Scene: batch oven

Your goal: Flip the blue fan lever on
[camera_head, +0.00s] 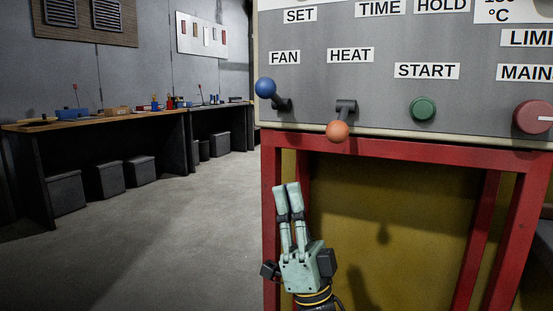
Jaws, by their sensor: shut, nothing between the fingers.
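The blue fan lever (266,88) is on the left of the grey control panel, under the FAN label (284,58). Its ball knob points up and to the left from its dark pivot. My gripper (287,186) is below the panel, in front of the red stand, with its fingers pointing up. It is shut and empty, apart from the lever and lower than it.
The orange heat lever (338,131) hangs down to the right of the fan lever. A green START button (423,108) and a red MAIN knob (534,117) are further right. The red stand (400,148) carries the panel. Open floor (190,230) lies to the left.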

